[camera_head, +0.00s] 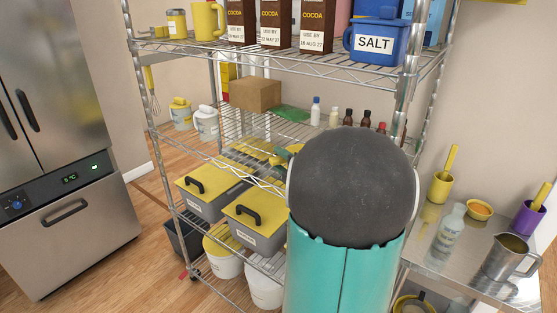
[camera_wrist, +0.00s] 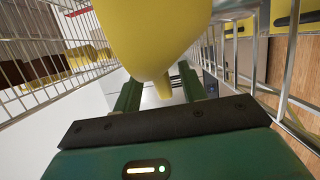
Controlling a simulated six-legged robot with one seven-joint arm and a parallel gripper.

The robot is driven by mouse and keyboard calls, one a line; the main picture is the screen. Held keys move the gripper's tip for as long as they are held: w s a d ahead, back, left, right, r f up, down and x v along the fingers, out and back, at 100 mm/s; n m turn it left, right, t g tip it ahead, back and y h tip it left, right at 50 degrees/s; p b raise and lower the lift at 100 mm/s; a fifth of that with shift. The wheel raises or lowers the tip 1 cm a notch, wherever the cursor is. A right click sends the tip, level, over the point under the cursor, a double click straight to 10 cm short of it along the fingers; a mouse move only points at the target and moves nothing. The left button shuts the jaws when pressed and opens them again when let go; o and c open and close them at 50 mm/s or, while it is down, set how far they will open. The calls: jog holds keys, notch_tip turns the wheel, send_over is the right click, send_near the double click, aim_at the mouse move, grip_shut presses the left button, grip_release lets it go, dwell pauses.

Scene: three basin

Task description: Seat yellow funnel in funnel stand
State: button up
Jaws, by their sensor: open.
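In the wrist view a large smooth yellow body, which looks like the yellow funnel (camera_wrist: 155,35), fills the top centre. It narrows to a spout that points down the picture between the two fingers of my green gripper (camera_wrist: 160,82). The gripper is open, with one finger on each side of the spout. I cannot tell whether either finger touches it. The funnel's wide end is cut off by the frame. In the head view my teal and dark arm link hides the middle of the rack, so the funnel cannot be made out clearly. I cannot pick out the funnel stand.
Wire shelving (camera_head: 200,52) holds cocoa boxes (camera_head: 275,22), a blue salt container (camera_head: 376,42), a cardboard box (camera_head: 255,94), small bottles and yellow-lidded bins (camera_head: 262,222). Wire bars (camera_wrist: 292,60) run close beside my gripper.

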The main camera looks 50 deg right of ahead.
jog(key=v, duration=1.2)
jog(key=shift+s, duration=0.2)
jog(key=shift+a, duration=0.1)
